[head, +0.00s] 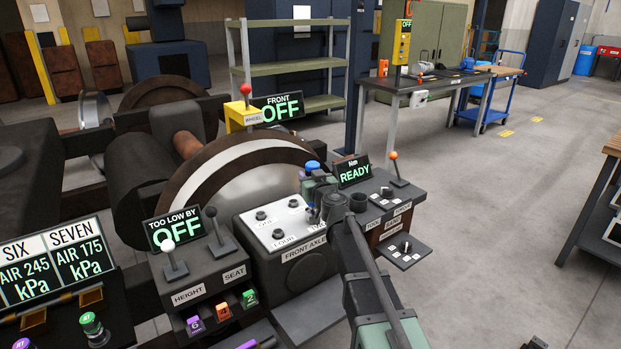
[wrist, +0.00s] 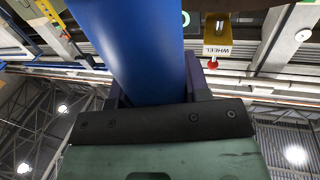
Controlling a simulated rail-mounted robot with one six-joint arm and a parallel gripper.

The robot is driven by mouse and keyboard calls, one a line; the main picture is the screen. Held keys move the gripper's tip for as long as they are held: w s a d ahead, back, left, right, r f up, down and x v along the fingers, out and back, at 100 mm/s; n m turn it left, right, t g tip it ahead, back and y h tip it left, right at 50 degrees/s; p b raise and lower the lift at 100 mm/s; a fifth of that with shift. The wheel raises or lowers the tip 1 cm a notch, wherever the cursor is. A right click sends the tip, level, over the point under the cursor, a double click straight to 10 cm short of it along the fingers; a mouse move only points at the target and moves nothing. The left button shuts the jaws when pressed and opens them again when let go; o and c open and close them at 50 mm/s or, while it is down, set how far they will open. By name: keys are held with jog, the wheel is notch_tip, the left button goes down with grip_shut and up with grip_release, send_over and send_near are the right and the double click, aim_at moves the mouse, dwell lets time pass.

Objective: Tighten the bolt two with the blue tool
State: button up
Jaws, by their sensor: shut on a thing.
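My gripper (head: 318,188) is shut on the blue tool (head: 312,166), whose blue top shows above the jaws in the head view. In the wrist view the blue tool (wrist: 138,50) rises between the two dark fingers of my gripper (wrist: 153,90). The gripper is over the right side of the white FRONT AXLE plate (head: 268,226), which carries several dark bolts. A bolt by the label FOUR (head: 278,234) is visible. The gripper hides the plate's right part; I cannot make out bolt two or whether the tool touches a bolt. The Nm display (head: 353,172) reads READY.
A console with knobs and an orange-topped lever (head: 396,168) stands right of the plate. The HEIGHT and SEAT levers (head: 175,260) stand left. The yellow WHEEL box (head: 243,115) and large wheel (head: 235,170) are behind. The floor at right is open.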

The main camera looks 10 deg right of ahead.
jog(key=shift+f+b, duration=0.6)
jog(key=shift+f, duration=0.05)
dwell(0.4)
jog(key=shift+r, duration=0.15)
dwell(0.8)
notch_tip(320, 180, up, 7)
jog(key=p, duration=0.7)
dwell(0.3)
